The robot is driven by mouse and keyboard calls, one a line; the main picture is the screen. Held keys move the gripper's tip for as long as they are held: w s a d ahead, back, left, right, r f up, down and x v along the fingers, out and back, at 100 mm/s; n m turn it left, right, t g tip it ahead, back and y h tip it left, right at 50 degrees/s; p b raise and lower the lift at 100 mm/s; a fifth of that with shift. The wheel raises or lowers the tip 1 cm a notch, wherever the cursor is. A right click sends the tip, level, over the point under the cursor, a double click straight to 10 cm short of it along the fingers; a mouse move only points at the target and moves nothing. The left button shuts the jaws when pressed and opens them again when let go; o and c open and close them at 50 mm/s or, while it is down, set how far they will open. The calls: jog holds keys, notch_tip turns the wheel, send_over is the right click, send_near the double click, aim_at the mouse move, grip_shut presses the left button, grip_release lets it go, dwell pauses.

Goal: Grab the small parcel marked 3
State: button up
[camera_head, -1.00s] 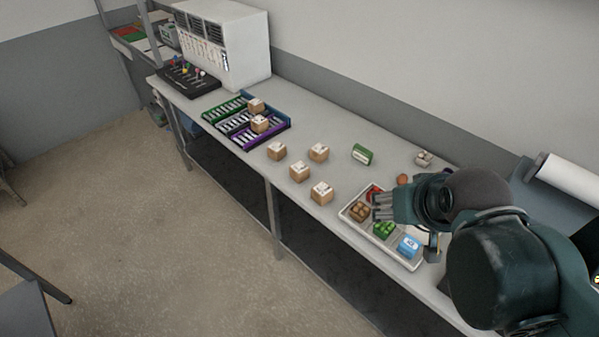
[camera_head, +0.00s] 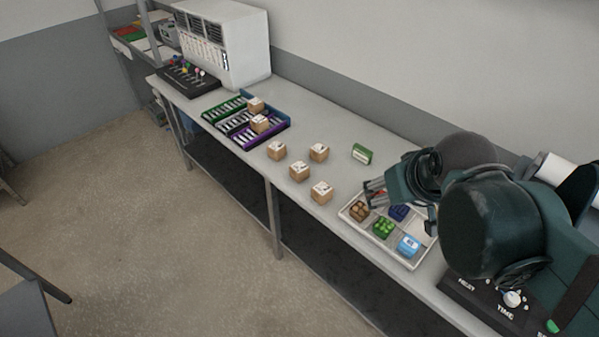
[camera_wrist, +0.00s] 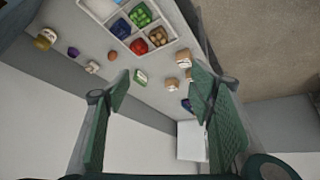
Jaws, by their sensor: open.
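Several small brown cardboard parcels with white labels are in the head view. A front one (camera_head: 321,193), a middle one (camera_head: 299,172), a left one (camera_head: 277,151) and a back one (camera_head: 319,153) stand apart on the bench. Two more sit on the roller racks, a nearer one (camera_head: 260,123) and a farther one (camera_head: 256,104). The label marks are too small to read, so I cannot tell which is 3. My gripper (camera_head: 372,192) is open and empty, right of the parcels near the tray. In the wrist view brown parcels (camera_wrist: 184,58) show beyond my open fingers (camera_wrist: 160,88).
A white divided tray (camera_head: 349,217) holds brown, green and blue goods near my gripper. A green-and-white box (camera_head: 362,154) stands behind it. Green and purple roller racks (camera_head: 279,137) lie left, before a white cabinet (camera_head: 250,50). The wall runs along the back. Bench between parcels is clear.

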jog(key=w+a+r+n+g, duration=0.15)
jog(key=w+a+n, duration=0.25)
jog(key=w+n, duration=0.55)
jog(key=n+g+p, duration=0.2)
jog(key=n+g, duration=0.3)
jog(key=n, duration=0.9)
send_over(300, 167)
notch_tip(300, 167, down, 24)
jog(key=shift+d+f, duration=0.1)
jog(key=shift+w+a+f, duration=0.1)
jog(key=shift+a+f, duration=0.1)
jog(key=shift+f, duration=0.2)
jog(key=shift+f, duration=0.1)
jog(key=shift+f, duration=1.15)
jog(key=shift+f, duration=0.1)
